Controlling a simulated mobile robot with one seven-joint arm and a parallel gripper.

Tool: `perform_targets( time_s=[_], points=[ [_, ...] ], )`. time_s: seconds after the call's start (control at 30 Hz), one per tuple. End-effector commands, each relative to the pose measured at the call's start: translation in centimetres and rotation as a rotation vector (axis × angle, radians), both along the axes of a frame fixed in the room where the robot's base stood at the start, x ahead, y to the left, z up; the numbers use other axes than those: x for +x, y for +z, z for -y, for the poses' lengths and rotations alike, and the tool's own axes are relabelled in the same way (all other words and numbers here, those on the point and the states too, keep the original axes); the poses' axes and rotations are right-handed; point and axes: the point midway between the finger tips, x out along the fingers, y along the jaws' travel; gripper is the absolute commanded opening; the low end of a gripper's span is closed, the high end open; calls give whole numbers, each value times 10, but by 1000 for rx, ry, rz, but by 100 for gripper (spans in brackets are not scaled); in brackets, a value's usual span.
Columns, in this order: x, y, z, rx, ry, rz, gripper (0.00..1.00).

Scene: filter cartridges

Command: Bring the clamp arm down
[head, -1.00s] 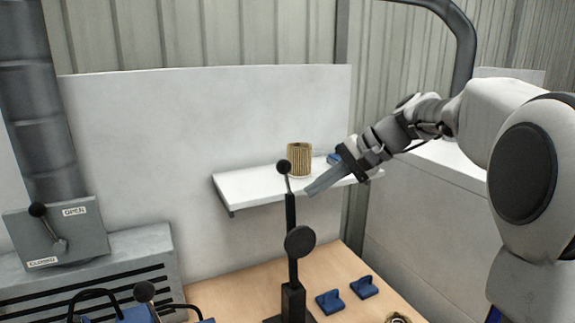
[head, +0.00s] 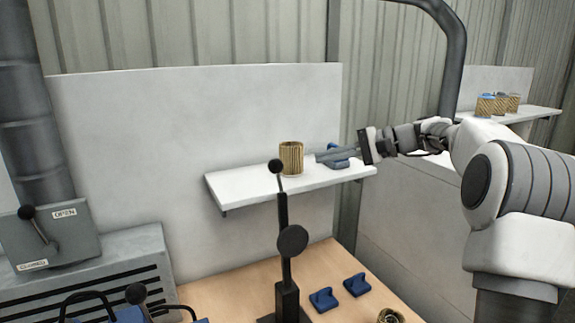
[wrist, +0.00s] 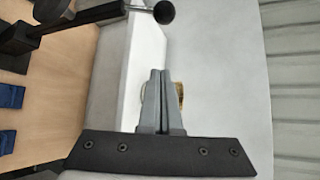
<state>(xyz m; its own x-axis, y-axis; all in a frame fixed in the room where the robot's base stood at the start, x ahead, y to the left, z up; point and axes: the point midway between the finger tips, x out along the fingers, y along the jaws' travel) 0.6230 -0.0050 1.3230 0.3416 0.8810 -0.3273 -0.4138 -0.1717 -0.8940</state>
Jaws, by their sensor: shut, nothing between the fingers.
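The clamp arm (head: 283,212) is a dark upright bar with a round black disc (head: 292,241) on its side and a black ball knob (head: 275,166) at its top. It stands raised on a dark base (head: 287,302) on the wooden bench. In the wrist view the bar and its ball knob (wrist: 163,12) show at the upper left. My gripper (head: 318,156) is shut and empty, to the right of the knob and apart from it, in front of the shelf. Its two closed grey fingers show in the wrist view (wrist: 160,75).
A pleated tan cartridge (head: 291,158) and a blue part (head: 338,160) are on the white shelf (head: 240,188). Blue blocks (head: 357,285) lie on the bench (head: 330,258). A lever panel marked OPEN and CLOSED (head: 70,240) is at left. Several cartridges (head: 497,104) stand at far right.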

Motion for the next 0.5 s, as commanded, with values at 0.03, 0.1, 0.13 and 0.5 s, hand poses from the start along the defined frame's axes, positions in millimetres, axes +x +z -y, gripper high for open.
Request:
perform_targets(
  time_s=[0.03,0.1,0.13,0.5],
  points=[
    [0,0,0,-1,0,0,0],
    [0,0,-1,-1,0,0,0],
    [1,-1,-2,-1,0,0,0],
    [21,-21,-57,-2,5,-2,0]
  ],
)
